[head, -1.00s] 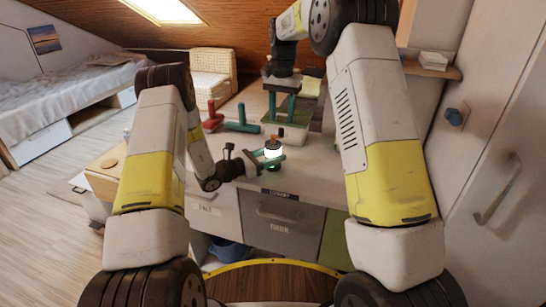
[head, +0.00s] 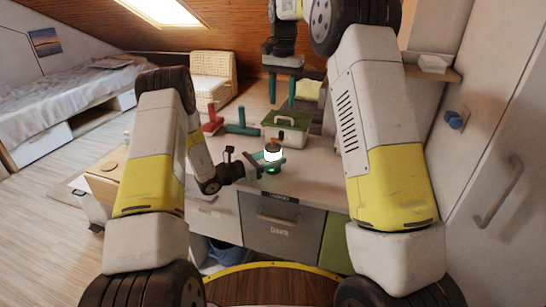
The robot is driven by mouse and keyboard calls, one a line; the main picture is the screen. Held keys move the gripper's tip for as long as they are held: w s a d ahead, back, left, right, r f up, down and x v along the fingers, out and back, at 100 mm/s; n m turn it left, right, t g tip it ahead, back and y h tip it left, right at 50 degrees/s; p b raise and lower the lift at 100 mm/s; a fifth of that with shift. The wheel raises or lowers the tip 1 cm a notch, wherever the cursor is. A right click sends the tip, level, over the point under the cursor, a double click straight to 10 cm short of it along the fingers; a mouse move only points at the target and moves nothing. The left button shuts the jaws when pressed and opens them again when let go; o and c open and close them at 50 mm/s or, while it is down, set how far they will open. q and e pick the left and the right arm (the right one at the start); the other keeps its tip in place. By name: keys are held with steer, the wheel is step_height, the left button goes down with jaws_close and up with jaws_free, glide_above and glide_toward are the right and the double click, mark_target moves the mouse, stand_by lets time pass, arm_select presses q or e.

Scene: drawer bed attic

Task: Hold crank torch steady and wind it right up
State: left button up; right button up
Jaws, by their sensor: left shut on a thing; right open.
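The crank torch (head: 272,155) stands on the desk top, with a glowing white band, a green lower part and a dark, orange-brown top. My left gripper (head: 270,162) reaches in from the left and is shut on the torch body, its teal fingers around it. The crank's exact position is too small to tell. My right gripper (head: 281,90) is open and empty, its teal fingers pointing down, higher up and beyond the torch, over the back of the desk.
A green-lidded box (head: 288,126) with a handle stands just behind the torch. A red thing (head: 212,121) and a green tool (head: 241,128) lie to the left. Drawers (head: 283,228) are below the desk front. A wardrobe (head: 490,160) closes off the right side.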

arm_select(q)
steer(key=o, duration=1.6)
